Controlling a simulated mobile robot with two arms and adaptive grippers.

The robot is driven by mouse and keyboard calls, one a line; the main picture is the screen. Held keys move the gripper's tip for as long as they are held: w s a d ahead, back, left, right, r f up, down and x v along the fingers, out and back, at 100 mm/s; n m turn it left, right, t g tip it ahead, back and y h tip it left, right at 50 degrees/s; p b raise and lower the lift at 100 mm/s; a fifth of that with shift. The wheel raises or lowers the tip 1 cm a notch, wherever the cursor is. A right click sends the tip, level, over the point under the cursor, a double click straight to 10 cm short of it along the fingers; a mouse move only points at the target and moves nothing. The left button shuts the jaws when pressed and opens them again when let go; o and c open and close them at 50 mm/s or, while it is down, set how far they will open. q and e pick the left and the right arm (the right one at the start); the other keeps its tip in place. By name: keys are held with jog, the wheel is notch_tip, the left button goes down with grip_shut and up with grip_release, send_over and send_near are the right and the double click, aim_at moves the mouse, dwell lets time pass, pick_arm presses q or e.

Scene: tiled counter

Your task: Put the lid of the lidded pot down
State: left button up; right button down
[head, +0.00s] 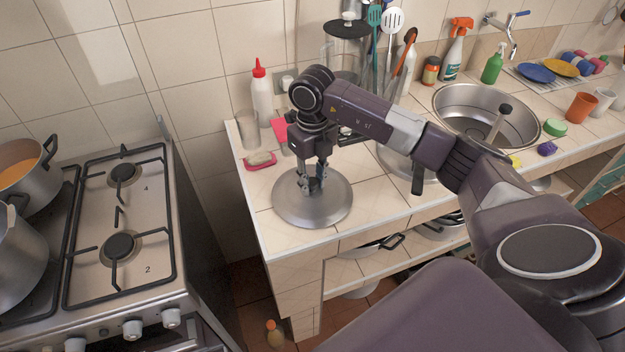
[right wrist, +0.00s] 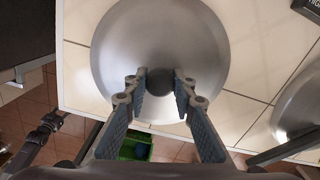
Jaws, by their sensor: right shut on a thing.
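The lid (head: 290,208) is a round, brushed-metal disc over the left front part of the tiled counter. My right gripper (head: 313,188) points down at its middle. In the right wrist view the fingers (right wrist: 160,82) are shut on the dark knob (right wrist: 159,84) of the lid (right wrist: 160,35). The lid looks level and is on or just above the tiles; I cannot tell whether it touches. My left gripper does not show clearly.
A pink dish with a sponge (head: 260,161), a glass (head: 247,130) and a white bottle (head: 262,97) stand behind the lid. The counter's left edge is close. The stove (head: 145,215) with pots is at left; the sink (head: 470,105) is at right.

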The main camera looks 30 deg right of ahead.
aim_at(312, 181)
jog(key=c, duration=2.1)
grip_release()
jog(key=shift+f, duration=0.15)
jog(key=o, duration=0.5)
jog(key=shift+r, duration=0.3)
jog(key=shift+w+r, duration=0.1)
jog(key=shift+r, duration=0.2)
jog(key=shift+r+b, duration=1.3)
jog(key=shift+r, duration=4.3)
